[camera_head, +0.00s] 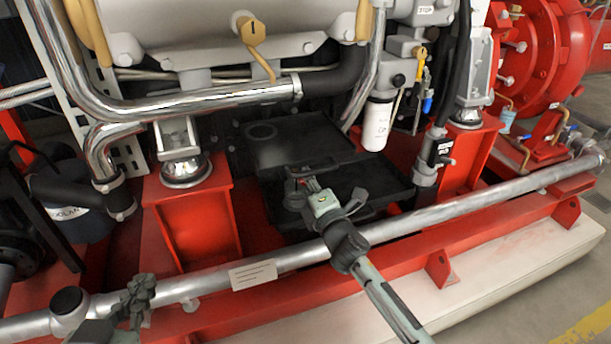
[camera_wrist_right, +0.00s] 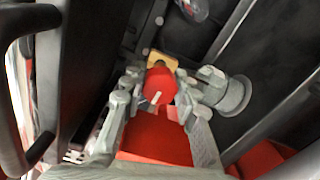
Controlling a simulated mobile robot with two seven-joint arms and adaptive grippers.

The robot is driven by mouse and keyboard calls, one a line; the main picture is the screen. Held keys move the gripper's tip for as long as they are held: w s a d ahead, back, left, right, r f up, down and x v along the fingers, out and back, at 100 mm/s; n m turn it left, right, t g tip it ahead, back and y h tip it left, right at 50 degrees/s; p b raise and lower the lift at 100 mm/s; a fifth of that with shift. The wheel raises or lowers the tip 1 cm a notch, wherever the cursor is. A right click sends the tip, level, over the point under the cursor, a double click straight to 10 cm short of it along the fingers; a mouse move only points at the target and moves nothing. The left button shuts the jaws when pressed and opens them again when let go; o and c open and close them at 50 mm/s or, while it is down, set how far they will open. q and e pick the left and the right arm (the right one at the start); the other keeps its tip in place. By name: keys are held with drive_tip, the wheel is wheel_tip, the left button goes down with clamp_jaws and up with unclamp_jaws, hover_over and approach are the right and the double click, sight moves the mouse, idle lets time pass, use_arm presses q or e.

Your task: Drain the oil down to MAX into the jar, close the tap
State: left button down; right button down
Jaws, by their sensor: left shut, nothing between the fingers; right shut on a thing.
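My right gripper (camera_head: 302,184) reaches in front of the black sump (camera_head: 285,140) under the engine. In the right wrist view the right gripper (camera_wrist_right: 160,100) is shut on the red tap handle (camera_wrist_right: 159,85), which has a white mark. A brass fitting (camera_wrist_right: 158,59) shows just behind the handle. My left gripper (camera_head: 138,296) is low at the left, shut and empty, by the silver pipe. I cannot make out the collecting jar, any flowing oil or the MAX mark.
A long silver pipe (camera_head: 450,215) crosses in front of the engine above the red base frame (camera_head: 405,262). Red supports (camera_head: 195,225) flank the sump. A white filter (camera_head: 377,124) hangs above it at the right. Open floor (camera_head: 560,300) lies at the lower right.

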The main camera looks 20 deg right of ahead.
drive_tip(key=shift+n, duration=0.3)
drive_tip(key=c, duration=1.1)
unclamp_jaws()
drive_tip(key=shift+c, duration=0.2)
drive_tip(key=shift+s, duration=0.1)
drive_tip(key=s, duration=1.1)
drive_tip(key=shift+s+d, duration=0.2)
drive_tip(key=shift+s, duration=0.2)
